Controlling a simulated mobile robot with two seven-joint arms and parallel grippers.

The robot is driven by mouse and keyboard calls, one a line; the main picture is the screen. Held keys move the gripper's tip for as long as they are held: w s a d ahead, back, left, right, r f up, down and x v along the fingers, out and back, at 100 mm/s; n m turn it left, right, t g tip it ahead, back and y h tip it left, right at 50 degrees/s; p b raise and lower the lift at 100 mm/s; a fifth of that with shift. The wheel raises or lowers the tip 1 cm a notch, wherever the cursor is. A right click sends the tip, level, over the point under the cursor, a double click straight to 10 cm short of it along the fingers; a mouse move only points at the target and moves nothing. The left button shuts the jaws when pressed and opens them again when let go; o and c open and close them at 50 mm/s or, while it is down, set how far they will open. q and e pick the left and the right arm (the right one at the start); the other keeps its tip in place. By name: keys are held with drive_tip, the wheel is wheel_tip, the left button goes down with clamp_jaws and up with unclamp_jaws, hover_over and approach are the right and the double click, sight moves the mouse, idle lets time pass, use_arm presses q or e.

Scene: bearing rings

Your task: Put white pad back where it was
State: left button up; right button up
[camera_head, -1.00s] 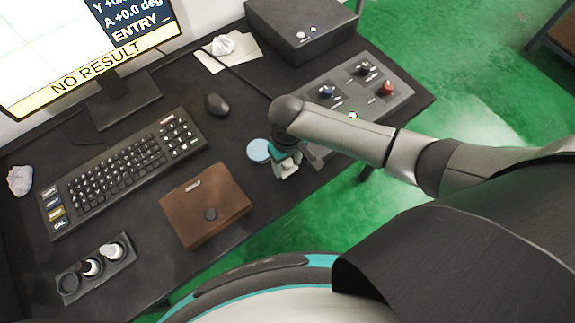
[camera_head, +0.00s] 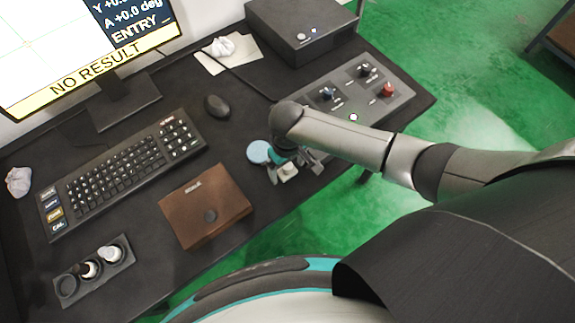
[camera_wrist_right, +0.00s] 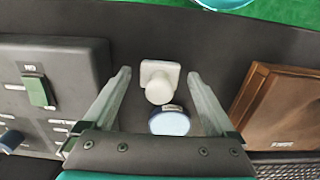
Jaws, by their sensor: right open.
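The white pad (camera_wrist_right: 159,82) has a squarish base and a round knob. It lies on the dark desk between the spread fingers of my right gripper (camera_wrist_right: 160,76), with gaps on both sides in the wrist view. In the head view the white pad (camera_head: 288,172) shows just below my right gripper (camera_head: 293,167), whose wrist partly covers the area. A round pale-blue-topped disc (camera_wrist_right: 169,121) sits next to the pad, closer to my palm; it also shows in the head view (camera_head: 259,152). My left gripper is out of view.
A brown case (camera_head: 205,205) lies left of the gripper, and a control panel (camera_head: 340,110) with knobs lies behind it. A dark holder (camera_head: 122,262) with round slots stands at front left, its leftmost slot empty. The desk's front edge is close to the pad.

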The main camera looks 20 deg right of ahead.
sight(288, 166)
drive_tip(key=shift+r, duration=0.15)
wheel_tip(288, 166, up, 12)
drive_tip(key=p, duration=0.4)
